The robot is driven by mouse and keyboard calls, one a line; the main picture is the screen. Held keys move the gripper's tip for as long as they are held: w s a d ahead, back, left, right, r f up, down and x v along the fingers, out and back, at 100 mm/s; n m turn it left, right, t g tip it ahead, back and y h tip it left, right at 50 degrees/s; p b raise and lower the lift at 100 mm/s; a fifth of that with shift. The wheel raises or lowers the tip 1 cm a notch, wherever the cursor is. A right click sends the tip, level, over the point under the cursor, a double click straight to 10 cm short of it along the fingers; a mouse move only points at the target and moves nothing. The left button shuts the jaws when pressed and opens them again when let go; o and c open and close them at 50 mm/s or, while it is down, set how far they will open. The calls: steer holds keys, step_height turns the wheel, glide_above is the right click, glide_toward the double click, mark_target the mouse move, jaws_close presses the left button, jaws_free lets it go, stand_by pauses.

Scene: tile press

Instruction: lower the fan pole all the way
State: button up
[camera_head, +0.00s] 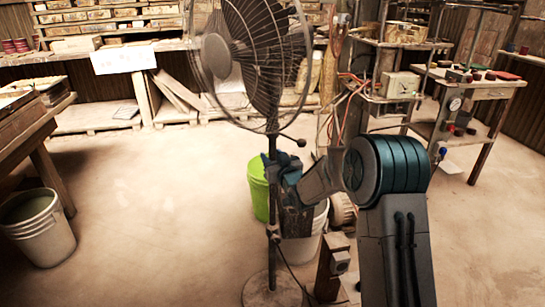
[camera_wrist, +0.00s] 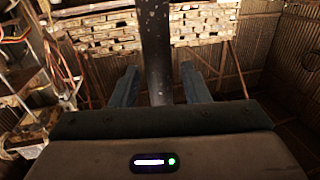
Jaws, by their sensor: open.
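A standing fan with a wire-caged head (camera_head: 262,50) stands upright in the middle of the head view, on a round base (camera_head: 270,292). Its thin dark pole (camera_head: 272,248) runs down from the head to the base, and a small knob (camera_head: 301,142) sticks out to the right below the cage. My gripper (camera_head: 275,172) is at the pole's upper part, just below the knob. In the wrist view the pole (camera_wrist: 156,55) stands between the two blue fingers of my gripper (camera_wrist: 160,85), with gaps on both sides. The fingers are open.
A green bucket (camera_head: 258,190) and a white bucket (camera_head: 300,250) stand close behind the pole. A grey bucket (camera_head: 38,228) stands at the left by a wooden bench (camera_head: 35,125). A work table (camera_head: 480,90) is at the right. The floor left of the fan is clear.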

steer(key=shift+w+a, duration=0.15)
steer(key=shift+w, duration=0.05)
jaws_close()
step_height(320, 180, down, 20)
steer(key=b, duration=1.6)
steer(key=shift+f, duration=0.15)
jaws_free()
steer(key=shift+r, duration=0.2)
steer(key=shift+s, duration=0.1)
